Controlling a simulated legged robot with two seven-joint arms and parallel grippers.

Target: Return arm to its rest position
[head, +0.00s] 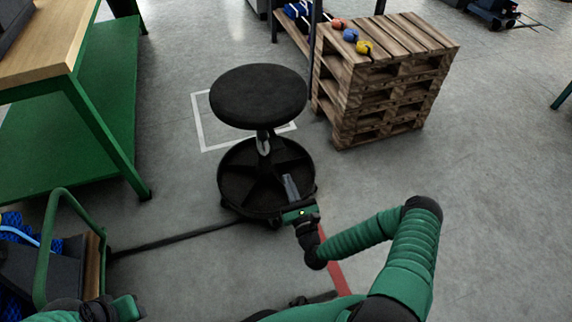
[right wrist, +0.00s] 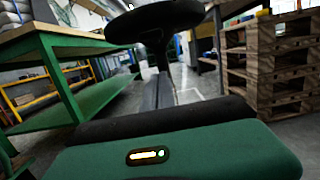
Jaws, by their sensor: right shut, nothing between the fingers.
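My right gripper (head: 290,188) is in the middle of the head view, with my green right arm reaching in from the lower right. Its fingers are shut with nothing between them. In the head view it overlaps the front of the black stool's round base. In the right wrist view the shut fingers (right wrist: 158,92) point forward toward the stool (right wrist: 155,22). I cannot tell how far they are from the stool. A green part of my left arm shows at the lower left of the head view, but its gripper fingers are not visible.
A black stool (head: 258,97) stands ahead by a white floor square. A pallet stack (head: 385,75) with small coloured floats (head: 364,47) is at the back right. A green workbench (head: 95,130) is at the left, and a cart with a green handle (head: 45,240) at lower left. Floor at right is clear.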

